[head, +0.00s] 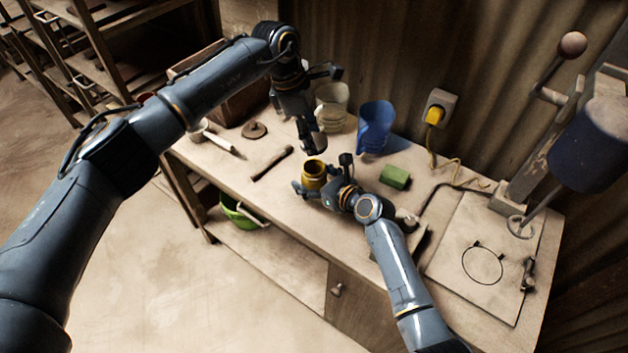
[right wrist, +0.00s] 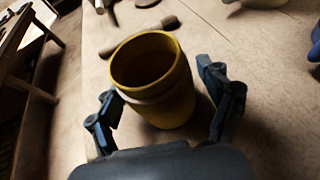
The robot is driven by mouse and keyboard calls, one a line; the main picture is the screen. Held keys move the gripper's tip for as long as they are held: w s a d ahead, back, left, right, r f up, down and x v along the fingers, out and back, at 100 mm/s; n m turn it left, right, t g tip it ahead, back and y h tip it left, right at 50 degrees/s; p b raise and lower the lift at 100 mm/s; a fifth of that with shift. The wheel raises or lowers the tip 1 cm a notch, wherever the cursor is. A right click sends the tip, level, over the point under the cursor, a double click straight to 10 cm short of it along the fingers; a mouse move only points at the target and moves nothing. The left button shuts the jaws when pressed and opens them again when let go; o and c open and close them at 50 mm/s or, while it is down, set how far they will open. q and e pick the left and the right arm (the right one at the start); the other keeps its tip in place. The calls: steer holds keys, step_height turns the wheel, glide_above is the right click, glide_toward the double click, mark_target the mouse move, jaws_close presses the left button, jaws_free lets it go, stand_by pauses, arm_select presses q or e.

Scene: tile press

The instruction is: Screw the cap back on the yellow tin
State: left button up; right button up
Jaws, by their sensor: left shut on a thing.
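The yellow tin (head: 314,174) stands upright and uncapped on the workbench, and its dark open mouth shows in the right wrist view (right wrist: 160,95). My right gripper (head: 322,190) is low at the tin, with its two fingers on either side of it; in the right wrist view the fingers (right wrist: 165,110) are spread, with a gap at the right one. My left gripper (head: 313,146) points down just above the tin. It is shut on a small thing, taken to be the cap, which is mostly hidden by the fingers.
A blue cup (head: 375,127) and a pale cup (head: 332,107) stand behind. A green block (head: 395,177) lies to the right, a dark-handled brush (head: 271,163) and a brown round piece (head: 254,130) to the left. The press plate (head: 480,255) fills the right end.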

steer(key=c, duration=1.4)
arm_select(q)
glide_above(314, 178)
steer(key=w, duration=0.3)
steer(key=shift+s+a+f, duration=0.1)
steer(key=shift+a+f, duration=0.05)
steer(key=shift+f, duration=1.1)
steer(key=shift+a+f, duration=0.15)
steer(key=shift+f, duration=1.1)
steer(key=shift+f, duration=0.9)
steer(key=shift+f, duration=0.55)
arm_select(e)
jaws_close()
